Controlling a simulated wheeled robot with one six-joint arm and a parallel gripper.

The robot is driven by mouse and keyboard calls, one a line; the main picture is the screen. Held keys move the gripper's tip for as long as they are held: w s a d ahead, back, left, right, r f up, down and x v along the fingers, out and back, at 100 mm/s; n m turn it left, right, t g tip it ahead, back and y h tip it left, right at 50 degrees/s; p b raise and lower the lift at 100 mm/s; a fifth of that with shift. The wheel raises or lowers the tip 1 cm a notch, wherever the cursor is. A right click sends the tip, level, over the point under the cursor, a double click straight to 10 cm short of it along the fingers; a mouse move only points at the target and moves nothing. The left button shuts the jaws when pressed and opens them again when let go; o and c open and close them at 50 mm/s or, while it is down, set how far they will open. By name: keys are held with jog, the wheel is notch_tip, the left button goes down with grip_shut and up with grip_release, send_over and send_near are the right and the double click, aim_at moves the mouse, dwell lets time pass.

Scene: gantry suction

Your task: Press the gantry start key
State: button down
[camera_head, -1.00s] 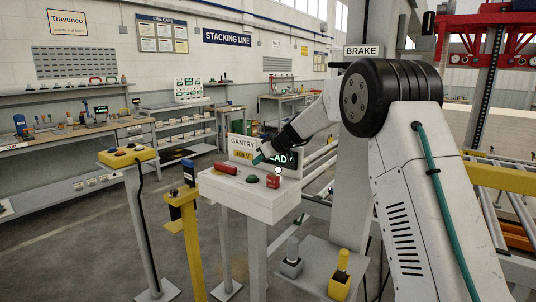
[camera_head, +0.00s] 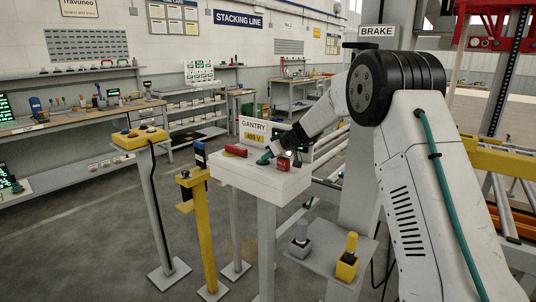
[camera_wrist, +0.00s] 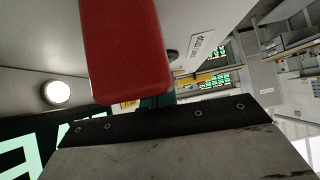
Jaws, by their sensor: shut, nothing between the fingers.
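The gantry console (camera_head: 262,180) is a white box on a post, in the middle of the head view. In the wrist view a red body (camera_wrist: 125,50) fills the upper middle, close to the camera, above my gripper's dark bar.
The GANTRY sign (camera_head: 254,125) and a lit display stand behind the keys. A yellow-topped pedestal (camera_head: 140,138) and a yellow post (camera_head: 197,230) stand to the left. The floor at left is open.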

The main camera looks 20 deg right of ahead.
jog(key=shift+s+f, duration=0.15)
jog(key=shift+f, duration=0.6)
jog(key=shift+r, duration=0.4)
jog(key=r, duration=0.3)
jog(key=d+r, duration=0.1)
jog(key=r, duration=0.1)
jog(key=shift+s, duration=0.3)
jog(key=v, duration=0.9)
jog(key=shift+a, duration=0.1)
jog(key=shift+w, duration=0.1)
